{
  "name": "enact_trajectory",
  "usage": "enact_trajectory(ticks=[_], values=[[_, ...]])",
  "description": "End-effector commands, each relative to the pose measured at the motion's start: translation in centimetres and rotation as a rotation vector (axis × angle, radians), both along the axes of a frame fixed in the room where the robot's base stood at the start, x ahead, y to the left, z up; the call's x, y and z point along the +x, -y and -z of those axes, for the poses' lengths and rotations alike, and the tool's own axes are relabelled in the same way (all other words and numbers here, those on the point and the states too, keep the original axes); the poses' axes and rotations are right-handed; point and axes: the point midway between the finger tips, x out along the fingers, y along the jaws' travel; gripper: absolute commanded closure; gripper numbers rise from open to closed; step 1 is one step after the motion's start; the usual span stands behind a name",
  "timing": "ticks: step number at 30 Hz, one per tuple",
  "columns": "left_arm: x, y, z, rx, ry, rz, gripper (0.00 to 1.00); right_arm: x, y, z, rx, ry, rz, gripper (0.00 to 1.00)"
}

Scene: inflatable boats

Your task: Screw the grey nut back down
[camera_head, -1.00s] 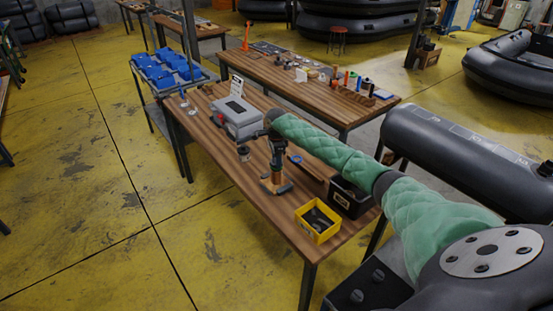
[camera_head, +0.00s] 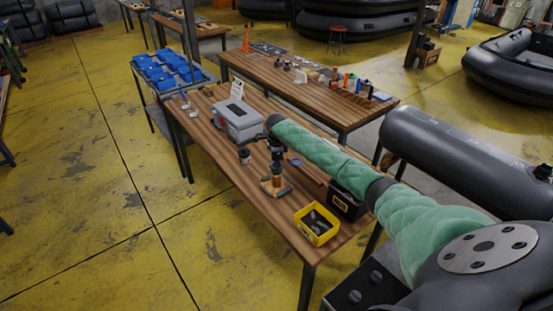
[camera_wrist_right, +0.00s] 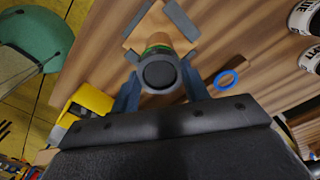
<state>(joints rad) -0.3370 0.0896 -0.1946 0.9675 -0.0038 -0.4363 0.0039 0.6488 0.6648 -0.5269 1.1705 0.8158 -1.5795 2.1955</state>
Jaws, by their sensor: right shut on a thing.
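The grey nut (camera_wrist_right: 158,72) is a dark round cap in the right wrist view, seen end on, with a green band just below it. It sits at the top of a post on a wooden base (camera_wrist_right: 133,42) with grey side blocks. My right gripper (camera_head: 276,168) is over this base on the near workbench and is shut on the nut, one finger on each side. The copper-coloured post (camera_head: 275,181) shows under the gripper in the head view; the nut is hidden there. My left gripper is not in view.
On the bench (camera_head: 235,172) are a yellow bin (camera_head: 304,233), a black bin (camera_head: 347,199), a grey case (camera_head: 239,118), a dark can (camera_head: 243,156) and a blue ring (camera_head: 295,162). The bench's front left is clear.

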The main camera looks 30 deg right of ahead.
Motion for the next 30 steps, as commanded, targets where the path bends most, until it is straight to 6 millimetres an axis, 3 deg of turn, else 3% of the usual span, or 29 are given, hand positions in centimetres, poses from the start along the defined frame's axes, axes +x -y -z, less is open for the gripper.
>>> enact_trajectory(ticks=[9, 22, 30], values=[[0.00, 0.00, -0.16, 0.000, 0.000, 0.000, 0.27, -0.04, -0.12, 0.21, 0.002, -0.001, 0.292, 0.77], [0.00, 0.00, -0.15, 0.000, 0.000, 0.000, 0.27, -0.03, -0.13, 0.18, 0.002, -0.001, 0.362, 0.77], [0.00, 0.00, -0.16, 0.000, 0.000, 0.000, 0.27, -0.04, -0.25, 0.21, 0.005, -0.003, 0.681, 0.77]])
